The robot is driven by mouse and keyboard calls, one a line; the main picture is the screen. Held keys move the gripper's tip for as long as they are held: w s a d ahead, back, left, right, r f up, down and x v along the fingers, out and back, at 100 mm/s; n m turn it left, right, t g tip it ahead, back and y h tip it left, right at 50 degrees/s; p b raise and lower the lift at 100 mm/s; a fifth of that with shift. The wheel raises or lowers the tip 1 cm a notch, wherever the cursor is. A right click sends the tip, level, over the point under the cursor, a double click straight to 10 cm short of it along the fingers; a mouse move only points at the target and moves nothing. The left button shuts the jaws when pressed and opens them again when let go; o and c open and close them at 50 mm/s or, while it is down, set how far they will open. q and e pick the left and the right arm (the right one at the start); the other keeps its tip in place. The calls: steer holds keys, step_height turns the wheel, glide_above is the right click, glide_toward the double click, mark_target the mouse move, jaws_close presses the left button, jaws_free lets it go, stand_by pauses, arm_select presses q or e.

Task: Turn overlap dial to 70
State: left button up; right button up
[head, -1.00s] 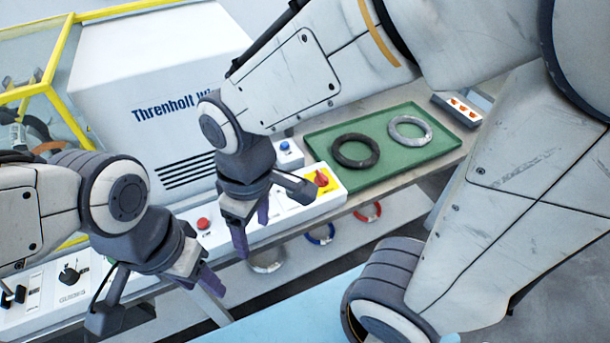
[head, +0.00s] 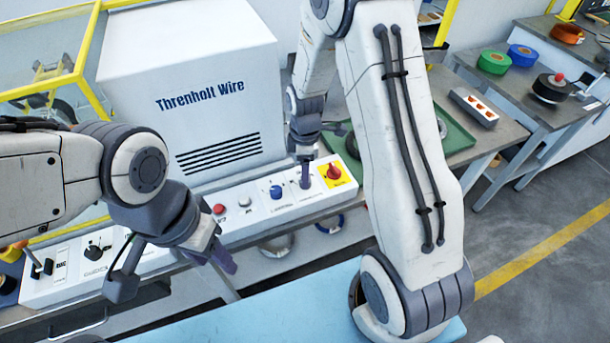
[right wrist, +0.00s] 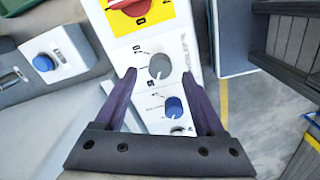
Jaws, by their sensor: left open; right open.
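The white control panel (head: 245,212) carries a row of knobs. In the right wrist view a grey dial (right wrist: 160,66) lies between the fingertips of my right gripper (right wrist: 159,76), with a blue dial (right wrist: 174,107) below it. The labels are too small to read, so I cannot tell which is the overlap dial. In the head view my right gripper (head: 305,177) is above the panel, between the blue dial (head: 276,192) and the red switch, and hides the grey dial. Its jaws are open; contact is unclear. My left gripper (head: 172,266) is open and empty in front of the panel's left half.
A red switch on a yellow plate (head: 335,173) sits at the panel's right end. A red button (head: 219,209) and a black selector (head: 94,251) are further left. The white Threnholt Wire housing (head: 190,95) rises behind. A green tray (head: 455,132) lies to the right.

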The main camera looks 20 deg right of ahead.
steer(key=shift+f, duration=1.6)
steer(key=shift+c, duration=0.4)
jaws_close()
